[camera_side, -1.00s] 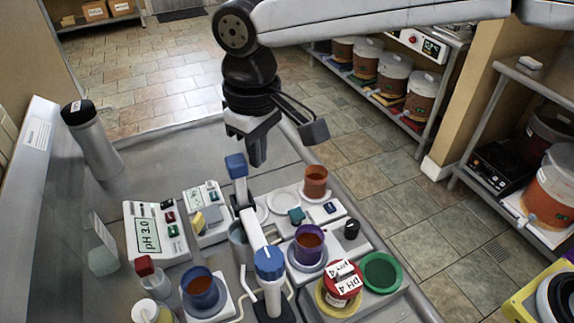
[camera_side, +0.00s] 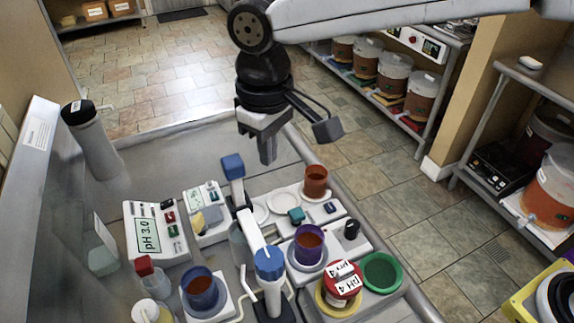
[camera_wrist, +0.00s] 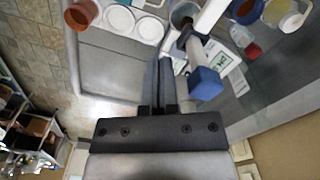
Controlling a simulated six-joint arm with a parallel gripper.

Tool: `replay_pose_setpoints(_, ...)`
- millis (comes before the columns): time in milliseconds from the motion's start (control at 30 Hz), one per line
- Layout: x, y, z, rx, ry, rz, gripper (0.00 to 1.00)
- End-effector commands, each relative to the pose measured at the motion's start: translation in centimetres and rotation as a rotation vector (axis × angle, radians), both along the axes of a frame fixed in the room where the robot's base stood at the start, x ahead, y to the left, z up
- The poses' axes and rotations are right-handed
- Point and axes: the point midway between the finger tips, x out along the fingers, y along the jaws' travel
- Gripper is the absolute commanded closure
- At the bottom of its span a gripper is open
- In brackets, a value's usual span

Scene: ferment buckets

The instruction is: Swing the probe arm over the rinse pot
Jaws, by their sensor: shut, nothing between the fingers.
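The white probe arm (camera_side: 250,230) runs from a post with a blue knob (camera_side: 269,263) to a blue block (camera_side: 232,166) at its far end. In the wrist view the blue block (camera_wrist: 205,83) is right of my fingers, with a visible gap. A grey pot (camera_side: 237,246), perhaps the rinse pot, stands just left of the probe arm, partly hidden by it. It also shows at the top of the wrist view (camera_wrist: 184,14), beside the white bar. My gripper (camera_side: 268,157) is shut and empty, above and right of the blue block.
A purple cup (camera_side: 308,240), a red-brown cup (camera_side: 316,180) and white round pads (camera_side: 283,201) are right of the probe arm. A pH meter (camera_side: 155,237) and a blue cup (camera_side: 201,292) are left. A tall grey flask (camera_side: 95,145) stands at the back left.

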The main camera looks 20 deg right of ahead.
Motion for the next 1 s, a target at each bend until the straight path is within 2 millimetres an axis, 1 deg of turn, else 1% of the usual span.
replay_pose_setpoints(1000,0.0,0.0,5.5,0.0,-0.001,0.0,1.0)
